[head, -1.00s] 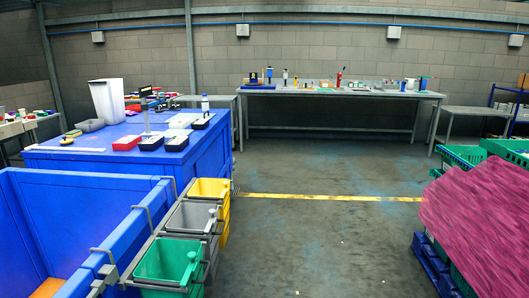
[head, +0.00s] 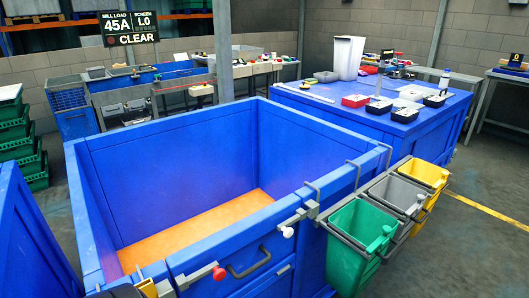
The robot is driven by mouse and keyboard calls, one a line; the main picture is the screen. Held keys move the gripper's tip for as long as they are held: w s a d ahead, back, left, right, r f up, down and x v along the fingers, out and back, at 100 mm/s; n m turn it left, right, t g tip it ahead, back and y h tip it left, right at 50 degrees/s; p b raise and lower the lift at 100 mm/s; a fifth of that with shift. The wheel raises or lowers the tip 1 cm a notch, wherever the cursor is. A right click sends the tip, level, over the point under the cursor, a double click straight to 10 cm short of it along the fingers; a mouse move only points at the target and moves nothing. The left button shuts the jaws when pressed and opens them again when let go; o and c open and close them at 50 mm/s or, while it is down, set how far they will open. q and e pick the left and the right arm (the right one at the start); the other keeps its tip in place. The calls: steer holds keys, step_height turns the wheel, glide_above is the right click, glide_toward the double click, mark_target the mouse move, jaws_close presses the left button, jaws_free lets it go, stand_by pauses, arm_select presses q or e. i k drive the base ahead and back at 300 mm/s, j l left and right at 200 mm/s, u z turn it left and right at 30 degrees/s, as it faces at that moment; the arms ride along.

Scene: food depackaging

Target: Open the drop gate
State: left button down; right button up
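The drop gate (head: 262,255) is the blue front panel of a large blue walled bin (head: 92,215) in the head view. It stands upright and looks closed. It carries a dark pull handle (head: 248,263) on its outer face. A grey latch with a red knob (head: 219,273) sits at its left end, and a grey latch with a white knob (head: 288,232) sits at its right end. The bin has an orange floor (head: 195,232) and looks empty. Neither gripper can be made out; a dark rounded part and a yellowish piece at the bottom left edge are unclear.
Green (head: 350,228), grey (head: 392,196) and yellow (head: 428,178) tubs hang on a rail right of the gate. A blue worktable (head: 330,100) with trays stands behind. Green crates (head: 20,145) are stacked at left. A sign (head: 130,27) reads CLEAR. Open floor lies at right.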

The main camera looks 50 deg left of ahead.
mark_target(251, 249)
steer(key=u, duration=1.65)
